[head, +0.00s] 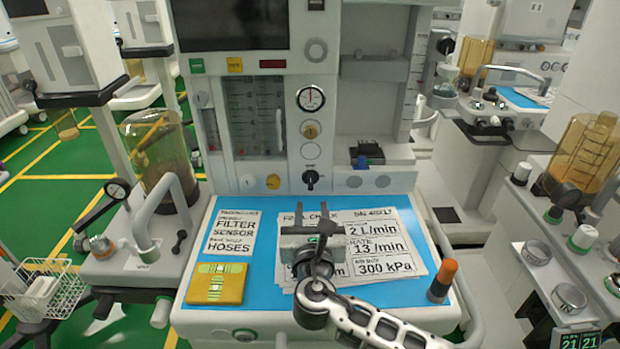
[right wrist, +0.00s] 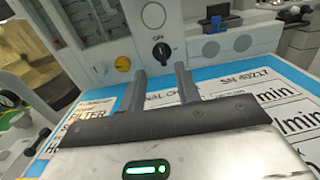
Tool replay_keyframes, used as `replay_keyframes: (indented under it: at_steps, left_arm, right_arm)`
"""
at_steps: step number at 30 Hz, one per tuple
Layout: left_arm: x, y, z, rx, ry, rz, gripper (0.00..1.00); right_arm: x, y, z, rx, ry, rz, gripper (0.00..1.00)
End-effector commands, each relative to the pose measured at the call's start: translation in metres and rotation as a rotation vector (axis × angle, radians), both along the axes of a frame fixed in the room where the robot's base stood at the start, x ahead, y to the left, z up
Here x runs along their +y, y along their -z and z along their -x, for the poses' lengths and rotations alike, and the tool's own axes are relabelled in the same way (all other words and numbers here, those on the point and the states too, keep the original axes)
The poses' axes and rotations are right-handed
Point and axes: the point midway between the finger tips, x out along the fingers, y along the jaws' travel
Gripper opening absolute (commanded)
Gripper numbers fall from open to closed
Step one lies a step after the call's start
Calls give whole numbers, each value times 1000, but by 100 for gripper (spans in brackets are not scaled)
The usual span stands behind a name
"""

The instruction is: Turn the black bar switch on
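The black bar switch (head: 311,180) is a small dark round knob with a raised bar, low on the front panel of the middle cart. The bar looks about upright in the head view. The switch also shows in the right wrist view (right wrist: 161,50), with small lettering above it that appears to read OFF. My right gripper (head: 312,209) is below and in front of the switch, over the cart's worktop, apart from it. Its two fingers (right wrist: 160,72) are spread with an empty gap, pointing toward the switch. My left gripper is not in view.
A yellow dial (head: 273,181) sits left of the switch, and a gauge (head: 311,98) and other knobs are above. Paper cards, a yellow block (head: 217,284) and an orange-capped cylinder (head: 442,279) are on the blue worktop (head: 262,220). Other carts stand on both sides.

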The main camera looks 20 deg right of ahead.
Motion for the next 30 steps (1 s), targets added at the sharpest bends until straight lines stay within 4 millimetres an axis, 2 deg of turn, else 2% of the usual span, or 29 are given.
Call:
replay_keyframes:
  at_steps: [1,6,13,18,27,28,30]
  left_arm:
    - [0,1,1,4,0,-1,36]
    - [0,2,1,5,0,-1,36]
    - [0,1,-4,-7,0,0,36]
    - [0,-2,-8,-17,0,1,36]
    - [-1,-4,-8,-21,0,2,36]
    - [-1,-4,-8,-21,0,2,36]
    - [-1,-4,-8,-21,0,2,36]
  right_arm:
    - [-3,-1,-13,-2,2,3,33]
    - [-14,-1,-48,-2,3,2,33]
    - [-24,0,-84,0,1,0,33]
    - [-28,0,-96,1,1,-1,33]
    - [-28,0,-98,1,-1,-1,33]
    - [-28,0,-98,1,-1,-1,30]
    - [-28,0,-98,1,0,-1,10]
